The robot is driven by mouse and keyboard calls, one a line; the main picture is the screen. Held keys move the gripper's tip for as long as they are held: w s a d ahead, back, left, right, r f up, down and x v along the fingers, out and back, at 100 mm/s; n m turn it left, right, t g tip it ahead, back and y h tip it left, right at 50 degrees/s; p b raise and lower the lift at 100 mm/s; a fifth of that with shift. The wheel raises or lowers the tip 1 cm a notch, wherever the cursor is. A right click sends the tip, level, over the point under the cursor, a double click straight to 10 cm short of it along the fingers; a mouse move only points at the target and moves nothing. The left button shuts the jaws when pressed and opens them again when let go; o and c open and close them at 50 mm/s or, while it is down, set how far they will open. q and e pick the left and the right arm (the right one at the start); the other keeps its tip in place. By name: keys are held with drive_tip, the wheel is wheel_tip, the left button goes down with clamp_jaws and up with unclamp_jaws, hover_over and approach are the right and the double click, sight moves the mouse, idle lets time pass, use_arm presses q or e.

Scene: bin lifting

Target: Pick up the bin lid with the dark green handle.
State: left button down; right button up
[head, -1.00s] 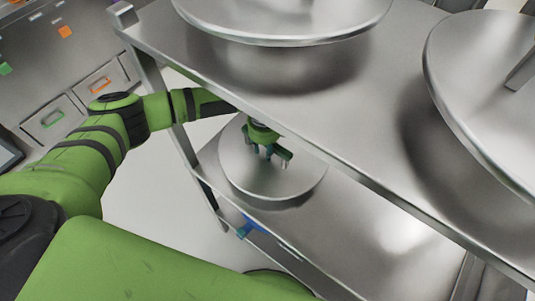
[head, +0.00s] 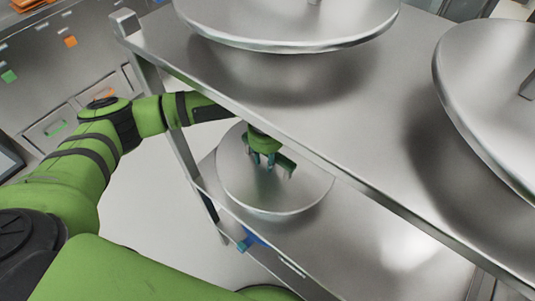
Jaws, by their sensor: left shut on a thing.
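A round metal bin lid (head: 290,197) with a dark green handle (head: 286,164) is at the lower shelf, below the upper shelf's front edge. My left gripper (head: 270,163) reaches in under the upper shelf from the left and is shut on the handle. The lid's front rim appears raised a little above the lower shelf; the exact gap is hard to tell. The upper shelf hides the lid's back edge. My right gripper is not in view.
The metal upper shelf (head: 310,120) lies close above my left forearm. It carries one large round lid (head: 290,20) and another (head: 495,90) at the right. A shelf post (head: 172,140) stands beside my arm. The lower shelf (head: 370,245) is clear at the right.

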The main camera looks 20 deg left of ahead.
use_arm(q)
drive_tip(key=s+d+b, duration=0.2)
drive_tip(key=s+d, duration=0.1)
drive_tip(key=s, duration=1.2)
drive_tip(key=shift+s+r, duration=0.2)
drive_tip(key=shift+s, duration=0.15)
drive_tip(key=shift+r, duration=0.1)
